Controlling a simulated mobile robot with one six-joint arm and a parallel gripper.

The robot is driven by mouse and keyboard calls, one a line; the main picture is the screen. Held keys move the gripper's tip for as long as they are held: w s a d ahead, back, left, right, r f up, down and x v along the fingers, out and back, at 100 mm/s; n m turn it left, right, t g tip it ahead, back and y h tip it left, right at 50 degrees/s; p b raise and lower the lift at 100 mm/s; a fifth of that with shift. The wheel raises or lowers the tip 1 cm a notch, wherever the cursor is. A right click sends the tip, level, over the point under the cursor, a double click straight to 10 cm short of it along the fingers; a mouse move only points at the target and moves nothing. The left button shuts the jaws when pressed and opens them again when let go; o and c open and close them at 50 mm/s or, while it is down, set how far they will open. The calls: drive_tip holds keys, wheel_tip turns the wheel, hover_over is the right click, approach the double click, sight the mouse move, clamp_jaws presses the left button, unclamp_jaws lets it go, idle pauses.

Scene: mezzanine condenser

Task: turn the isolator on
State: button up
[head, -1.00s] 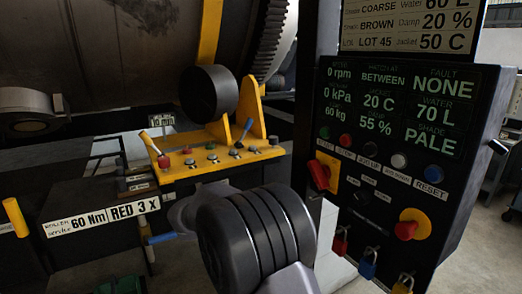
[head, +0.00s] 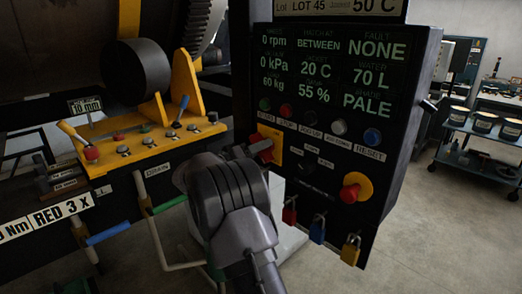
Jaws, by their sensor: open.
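The isolator, a red handle on a yellow square plate (head: 278,151), is at the left edge of the dark control panel (head: 335,128). My gripper (head: 247,151) is open at the handle's left, its fingers partly hidden behind my own wrist. The fingertips look close to the handle or overlap it in the picture. I cannot tell whether they touch it or stand around it. The handle's exact angle is hard to read. The panel's display reads 0 rpm, 0 kPa, 20 C and fault NONE.
A red mushroom button (head: 352,192) on a yellow round base is lower right of the isolator. Red, blue and yellow padlocks (head: 317,230) hang along the panel's bottom edge. A yellow control shelf (head: 155,140) with small levers stands at the left. Open floor lies right of the panel.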

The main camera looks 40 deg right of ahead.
drive_tip(key=shift+d, duration=0.3)
clamp_jaws()
